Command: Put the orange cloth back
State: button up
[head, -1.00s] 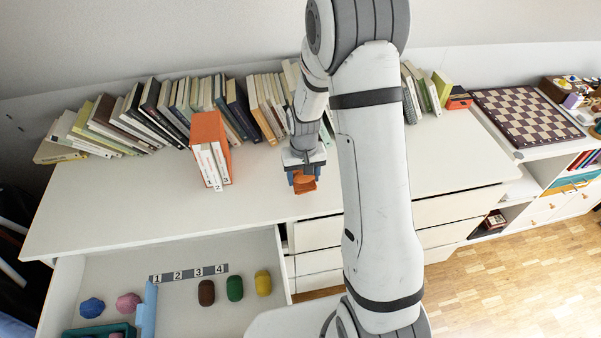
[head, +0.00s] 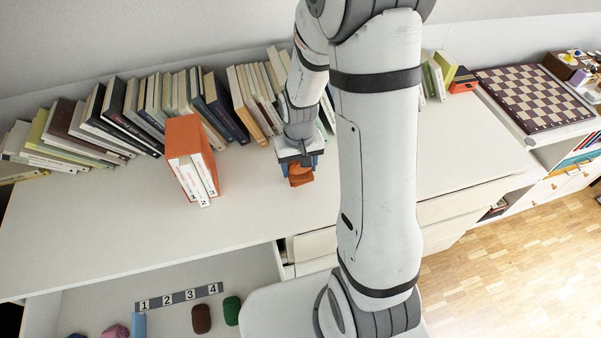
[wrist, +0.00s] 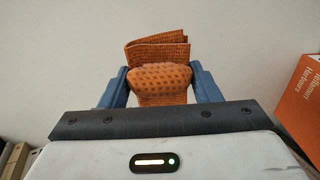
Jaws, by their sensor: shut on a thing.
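The orange cloth (head: 300,174) is bunched in my gripper (head: 297,166), above or close to the white top; I cannot tell the exact gap in the head view. In the wrist view the folded orange cloth (wrist: 158,68) shows a checked weave and sits between the two blue fingers of my gripper (wrist: 161,82), which are shut on it. The open drawer (head: 95,292) lies at the lower left in the head view. In it are a strip numbered 1 to 4 (head: 180,297), a brown bundle (head: 201,318), a green bundle (head: 232,310) and a pink bundle (head: 116,331).
A row of books (head: 130,115) lines the wall. A chessboard (head: 533,96) lies far right. The white top in front is clear.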

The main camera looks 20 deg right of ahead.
jog(key=shift+s+f, duration=0.1)
jog(key=shift+f, duration=1.8)
jog(key=shift+f, duration=0.2)
jog(key=o, duration=1)
jog(key=shift+r, duration=0.1)
notch_tip(320, 180, up, 12)
jog(key=shift+a, duration=0.1)
notch_tip(320, 180, up, 7)
jog(key=t, duration=0.1)
send_over(299, 175)
jog(key=s, duration=0.3)
jog(key=shift+t, duration=0.9)
jog(key=s+r, duration=0.2)
jog(key=s, duration=0.1)
jog(key=s+d+r, duration=0.1)
jog(key=s+r, duration=0.3)
jog(key=s, duration=0.1)
jog(key=shift+s+d, duration=0.25)
jog(key=shift+s, duration=0.1)
